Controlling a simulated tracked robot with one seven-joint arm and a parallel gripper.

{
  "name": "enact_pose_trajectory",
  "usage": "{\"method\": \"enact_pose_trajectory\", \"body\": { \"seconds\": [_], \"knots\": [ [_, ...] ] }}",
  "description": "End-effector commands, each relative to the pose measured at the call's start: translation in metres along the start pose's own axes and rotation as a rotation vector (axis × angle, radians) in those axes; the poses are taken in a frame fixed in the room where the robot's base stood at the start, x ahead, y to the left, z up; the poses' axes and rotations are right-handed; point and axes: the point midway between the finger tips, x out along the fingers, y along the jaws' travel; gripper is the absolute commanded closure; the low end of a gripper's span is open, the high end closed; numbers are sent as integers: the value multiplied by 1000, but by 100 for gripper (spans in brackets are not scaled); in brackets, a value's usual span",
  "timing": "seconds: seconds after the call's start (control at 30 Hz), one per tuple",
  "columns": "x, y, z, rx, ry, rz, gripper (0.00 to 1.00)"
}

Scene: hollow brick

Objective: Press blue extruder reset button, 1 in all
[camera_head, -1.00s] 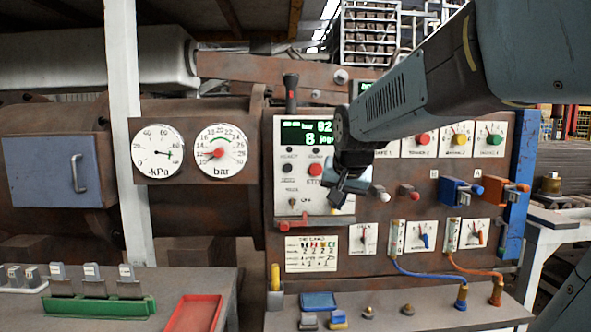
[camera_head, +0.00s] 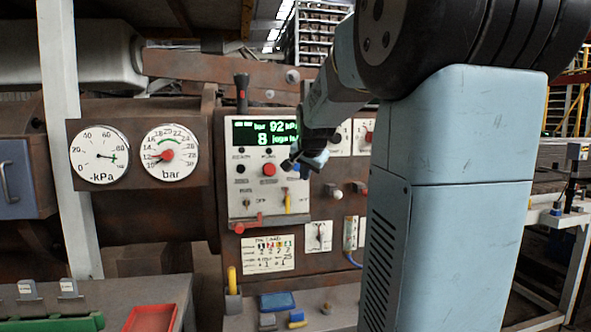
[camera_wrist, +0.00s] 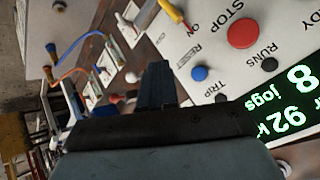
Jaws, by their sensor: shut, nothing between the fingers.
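The blue button (camera_wrist: 199,73) is round and sits on the white control panel (camera_wrist: 178,40), beside a RESET label in the wrist view. In the head view my gripper covers most or all of it. My gripper (camera_wrist: 157,67) is shut and empty, its tips pointing at the panel just left of the blue button in the wrist view. In the head view my gripper (camera_head: 291,164) is in front of the panel's right edge, right of the red stop button. I cannot tell whether the tips touch the panel.
A larger red STOP button (camera_wrist: 242,33) and a black button (camera_wrist: 269,65) are close to the blue one. A yellow lever (camera_head: 288,201) and a red handle (camera_head: 240,228) stick out below. The green display (camera_head: 265,133) is above. My arm hides the machine's right side.

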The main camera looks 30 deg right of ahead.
Motion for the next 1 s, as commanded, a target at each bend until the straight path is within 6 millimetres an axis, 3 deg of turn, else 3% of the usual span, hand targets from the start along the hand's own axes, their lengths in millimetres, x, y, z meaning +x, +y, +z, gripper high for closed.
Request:
{"method": "enact_pose_trajectory", "body": {
  "seconds": [0.7, 1.0],
  "knots": [
    [52, -37, -38, 0, -1, 1, 100],
    [60, -43, -44, 0, 0, 1, 100]
  ]
}}
